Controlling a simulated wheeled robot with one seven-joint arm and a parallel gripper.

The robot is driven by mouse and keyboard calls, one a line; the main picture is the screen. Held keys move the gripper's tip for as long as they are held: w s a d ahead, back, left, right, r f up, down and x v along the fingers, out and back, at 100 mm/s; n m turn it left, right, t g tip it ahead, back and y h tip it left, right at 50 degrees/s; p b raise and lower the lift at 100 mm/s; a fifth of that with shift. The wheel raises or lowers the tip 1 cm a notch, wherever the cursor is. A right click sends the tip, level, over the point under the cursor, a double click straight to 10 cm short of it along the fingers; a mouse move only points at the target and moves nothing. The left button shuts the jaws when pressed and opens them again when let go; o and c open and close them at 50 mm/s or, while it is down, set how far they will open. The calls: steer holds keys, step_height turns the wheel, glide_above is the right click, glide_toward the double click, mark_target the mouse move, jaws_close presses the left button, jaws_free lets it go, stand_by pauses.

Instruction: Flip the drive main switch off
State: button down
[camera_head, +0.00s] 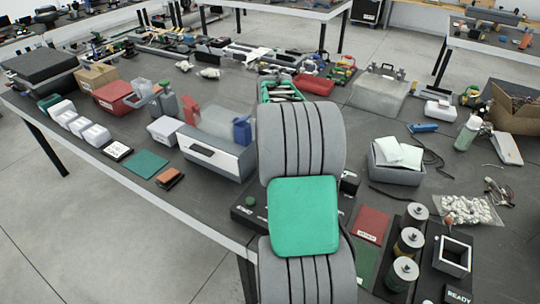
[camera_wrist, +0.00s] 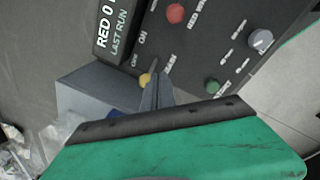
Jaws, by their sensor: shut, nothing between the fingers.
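The dark control panel (camera_wrist: 205,62) fills the upper middle of the wrist view. It bears a red button (camera_wrist: 175,14), a grey knob (camera_wrist: 260,39), a green button (camera_wrist: 211,86) and ON and OFF lettering. A small yellow piece (camera_wrist: 145,79) shows near the lettering, right beside my fingertips; I cannot tell whether it is the switch or whether they touch. My gripper (camera_wrist: 156,84) is shut and empty, its tips over the panel's lower edge. In the head view my arm hides the gripper and most of the panel (camera_head: 243,214).
A black block lettered RED 0 LAST RUN (camera_wrist: 116,28) stands left of the panel. In the head view a grey bin (camera_head: 396,175), a red card (camera_head: 371,224) and several dark cylinders (camera_head: 408,241) lie right of my arm. A grey-white case (camera_head: 215,158) stands left.

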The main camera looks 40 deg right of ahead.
steer(key=a+r, duration=0.4)
steer(key=r, duration=0.7)
steer(key=shift+w+a+r, duration=0.3)
steer(key=shift+w, duration=0.15)
